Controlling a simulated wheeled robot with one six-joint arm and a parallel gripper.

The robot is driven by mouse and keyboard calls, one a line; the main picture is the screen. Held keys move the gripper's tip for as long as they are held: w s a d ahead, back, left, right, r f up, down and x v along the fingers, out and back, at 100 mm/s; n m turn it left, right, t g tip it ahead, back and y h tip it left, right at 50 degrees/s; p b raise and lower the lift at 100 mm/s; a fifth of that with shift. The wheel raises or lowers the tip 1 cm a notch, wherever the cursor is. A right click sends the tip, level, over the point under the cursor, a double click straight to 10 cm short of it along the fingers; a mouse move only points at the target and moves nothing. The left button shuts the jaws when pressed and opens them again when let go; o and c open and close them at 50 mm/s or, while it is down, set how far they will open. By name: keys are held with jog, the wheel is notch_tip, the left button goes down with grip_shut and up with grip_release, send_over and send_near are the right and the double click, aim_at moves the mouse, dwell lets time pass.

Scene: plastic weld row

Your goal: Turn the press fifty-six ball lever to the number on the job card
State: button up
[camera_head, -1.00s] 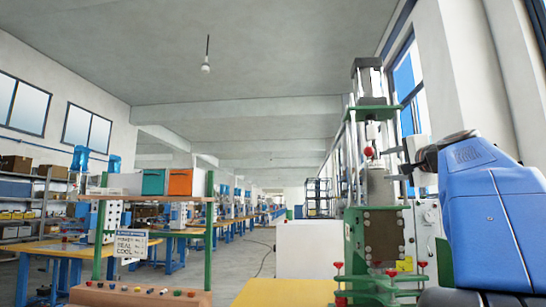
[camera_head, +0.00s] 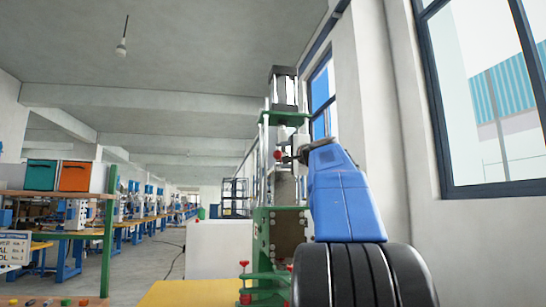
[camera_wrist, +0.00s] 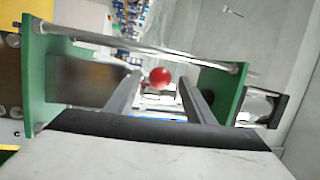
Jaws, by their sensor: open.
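The red ball (camera_wrist: 160,77) of the lever lies between the two open fingers of my gripper (camera_wrist: 160,92) in the wrist view, toward their tips. I cannot tell whether either finger touches it. In the head view the red ball (camera_head: 277,154) is on the front of the green-framed press (camera_head: 262,240), and my gripper (camera_head: 298,152) is just right of it. A white card (camera_head: 14,248) with printed text is cut off at the left edge; its number is not readable. I see no number marks by the lever.
More red knobs (camera_head: 244,264) are low on the press. A yellow table top (camera_head: 185,294) is in front. Green and orange boxes (camera_head: 73,177) stand on a shelf at left. A window wall (camera_head: 400,130) is close on the right. The aisle at centre left is clear.

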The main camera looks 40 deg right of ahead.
jog(key=x, duration=0.7)
jog(key=shift+d, duration=0.1)
grip_shut()
